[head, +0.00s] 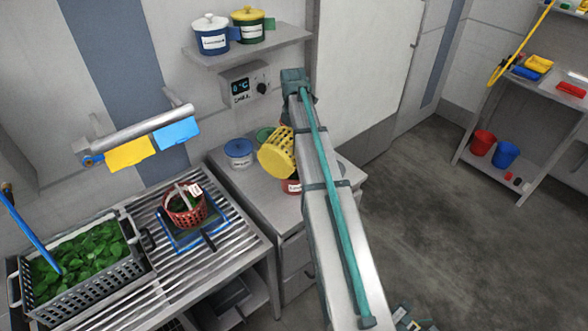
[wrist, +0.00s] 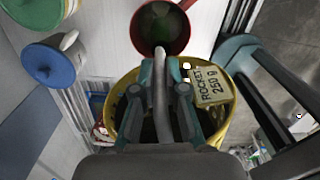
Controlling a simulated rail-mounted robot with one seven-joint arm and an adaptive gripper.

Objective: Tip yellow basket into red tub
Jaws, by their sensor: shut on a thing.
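The yellow basket (head: 275,161) hangs strongly tilted above the counter in the head view, with its flat base facing the camera. In the wrist view the yellow basket (wrist: 226,128) shows its rim and a tag (wrist: 210,86) reading "ROCKET 250 g". My gripper (wrist: 162,90) is shut on the basket's grey handle. In the head view my arm hides the gripper. The red tub (head: 292,187) stands on the counter just below the basket, partly hidden. In the wrist view the red tub (wrist: 180,42) is just beyond the basket's rim, with a bit of green inside.
A blue-lidded pot (head: 238,152) and a green one (head: 264,134) stand beside the basket. A grey crate of leaves (head: 80,262) stands at the left. A shelf with two pots (head: 245,45) hangs above.

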